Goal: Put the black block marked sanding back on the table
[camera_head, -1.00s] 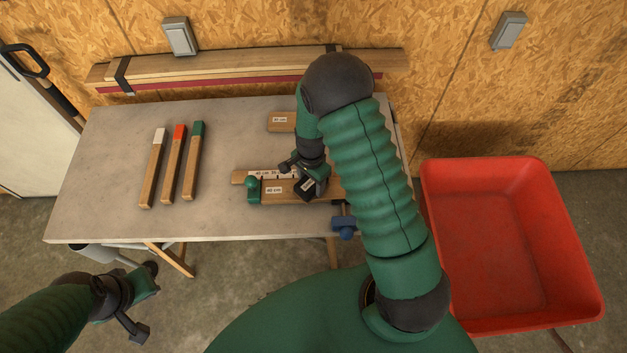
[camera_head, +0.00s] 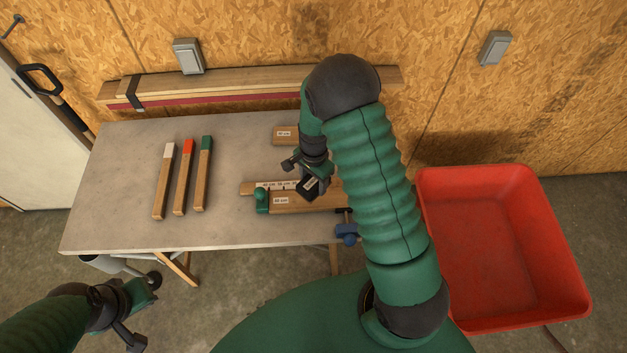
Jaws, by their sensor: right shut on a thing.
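The black block (camera_head: 308,188) with a small white label is in my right gripper (camera_head: 306,174), which is shut on it. The label is too small to read. The block is over the wooden boards on the right part of the grey table (camera_head: 120,215); I cannot tell whether it touches them. My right arm hides the table's right end. My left gripper (camera_head: 140,316) is low at the left, in front of the table and away from it; its jaws look spread and empty.
Three wooden sticks with white (camera_head: 164,181), red (camera_head: 184,177) and green (camera_head: 203,174) ends lie on the table's left. A labelled board with a green clamp (camera_head: 262,201) and blue clamp (camera_head: 346,233) lies at right. Behind is a small block (camera_head: 284,134). Mid-table is clear.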

